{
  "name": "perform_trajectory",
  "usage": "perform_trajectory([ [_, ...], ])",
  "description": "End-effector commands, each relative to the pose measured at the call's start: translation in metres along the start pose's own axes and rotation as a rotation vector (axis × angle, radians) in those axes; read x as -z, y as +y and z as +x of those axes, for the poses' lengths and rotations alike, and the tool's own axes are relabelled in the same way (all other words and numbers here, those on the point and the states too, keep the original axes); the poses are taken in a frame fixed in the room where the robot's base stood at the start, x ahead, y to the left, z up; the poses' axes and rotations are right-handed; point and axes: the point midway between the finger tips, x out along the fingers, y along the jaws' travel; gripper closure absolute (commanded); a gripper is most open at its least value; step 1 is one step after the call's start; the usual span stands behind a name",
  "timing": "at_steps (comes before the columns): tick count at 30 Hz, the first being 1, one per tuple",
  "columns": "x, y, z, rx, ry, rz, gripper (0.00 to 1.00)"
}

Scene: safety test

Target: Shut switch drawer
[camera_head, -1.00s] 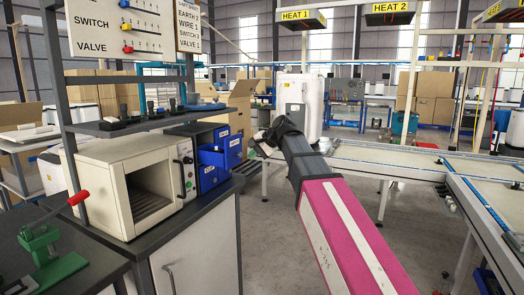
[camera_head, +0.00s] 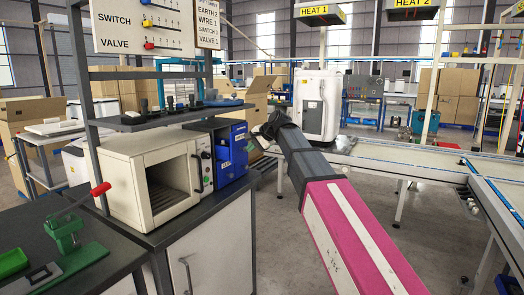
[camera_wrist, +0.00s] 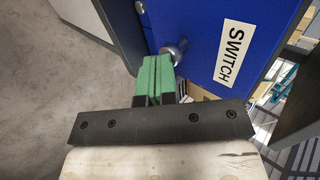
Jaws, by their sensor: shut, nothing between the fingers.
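The blue switch drawer (camera_wrist: 205,35) fills the upper middle of the wrist view, with a white SWITCH label (camera_wrist: 230,55) and a round metal knob (camera_wrist: 177,49) on its front. My gripper (camera_wrist: 158,62) has its green fingers pressed together, with nothing between them. The fingertips are at the knob and drawer front; whether they touch cannot be told. In the head view the blue drawers (camera_head: 238,148) sit in a dark cabinet beside the oven, left of my gripper (camera_head: 262,134).
A cream oven (camera_head: 122,185) stands on the dark workbench (camera_head: 190,228) left of the drawers. A shelf (camera_head: 165,118) with small parts hangs above. A conveyor table (camera_head: 400,165) runs on the right. Floor (camera_head: 285,250) shows between bench and conveyor.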

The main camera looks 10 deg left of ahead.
Motion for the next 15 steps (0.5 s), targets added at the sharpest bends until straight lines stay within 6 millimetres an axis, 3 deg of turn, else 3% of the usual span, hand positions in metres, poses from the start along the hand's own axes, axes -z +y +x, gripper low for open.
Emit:
perform_trajectory([
  [1, 0.003, -0.015, 0.014, 0.0, -0.001, -0.003, 1.0],
  [6, 0.002, -0.044, 0.046, 0.0, -0.001, -0.002, 1.0],
  [15, 0.0, -0.059, 0.064, 0.001, 0.0, 0.0, 1.0],
])
